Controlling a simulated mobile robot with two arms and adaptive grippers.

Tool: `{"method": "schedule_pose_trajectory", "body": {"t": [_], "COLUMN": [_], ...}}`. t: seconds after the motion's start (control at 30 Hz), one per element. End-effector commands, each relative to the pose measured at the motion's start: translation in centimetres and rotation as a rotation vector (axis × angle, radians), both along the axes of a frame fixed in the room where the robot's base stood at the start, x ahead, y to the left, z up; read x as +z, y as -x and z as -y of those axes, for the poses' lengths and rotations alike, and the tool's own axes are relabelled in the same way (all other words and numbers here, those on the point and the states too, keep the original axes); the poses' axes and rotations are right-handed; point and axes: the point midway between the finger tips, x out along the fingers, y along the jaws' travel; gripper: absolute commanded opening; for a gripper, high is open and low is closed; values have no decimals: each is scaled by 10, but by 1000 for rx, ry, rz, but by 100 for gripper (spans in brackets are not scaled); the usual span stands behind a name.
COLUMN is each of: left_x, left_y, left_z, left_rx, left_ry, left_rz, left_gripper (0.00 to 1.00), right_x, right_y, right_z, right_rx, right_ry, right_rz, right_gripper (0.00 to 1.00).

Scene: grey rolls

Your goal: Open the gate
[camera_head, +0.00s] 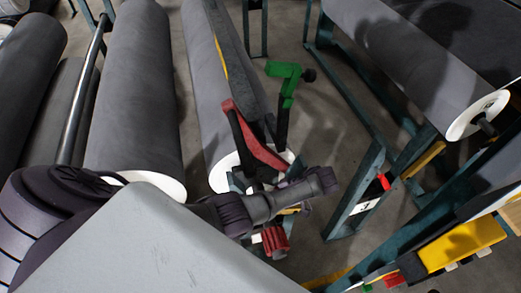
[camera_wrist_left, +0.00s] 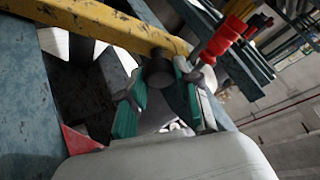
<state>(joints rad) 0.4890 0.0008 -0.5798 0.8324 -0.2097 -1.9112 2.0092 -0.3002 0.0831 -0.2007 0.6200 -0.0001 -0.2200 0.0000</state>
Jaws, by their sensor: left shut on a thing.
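A red handle (camera_wrist_left: 222,38) with a metal neck rises just right of the pads. I cannot tell which part is the gate. My right gripper is not in view.
Large grey rolls (camera_head: 135,80) lie on stands at the left. Another grey roll (camera_head: 420,50) rests on a teal frame (camera_head: 355,195) at the right. A yellow bar (camera_wrist_left: 110,28) crosses above the gripper in the left wrist view. Bare floor (camera_head: 325,110) shows between the stands.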

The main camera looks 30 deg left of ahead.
Motion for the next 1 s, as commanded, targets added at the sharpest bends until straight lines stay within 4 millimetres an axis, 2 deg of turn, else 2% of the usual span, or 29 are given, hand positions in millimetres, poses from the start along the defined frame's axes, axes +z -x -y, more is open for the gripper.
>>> {"method": "schedule_pose_trajectory", "body": {"t": [0.33,0.37,0.5,0.8,1.0], "left_x": [0,0,0,2,19], "left_y": [0,0,0,-1,-10], "left_z": [2,2,2,3,19], "left_rx": [-3,-3,-2,-1,-2], "left_ry": [-8,-8,-8,-9,-5], "left_rz": [-15,-15,-14,-13,-10], "left_gripper": [0,37,57,57,57], "right_x": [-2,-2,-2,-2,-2], "right_y": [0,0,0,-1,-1], "right_z": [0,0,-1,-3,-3], "right_rx": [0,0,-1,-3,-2], "right_ry": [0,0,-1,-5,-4], "right_rz": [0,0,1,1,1], "right_gripper": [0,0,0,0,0]}}
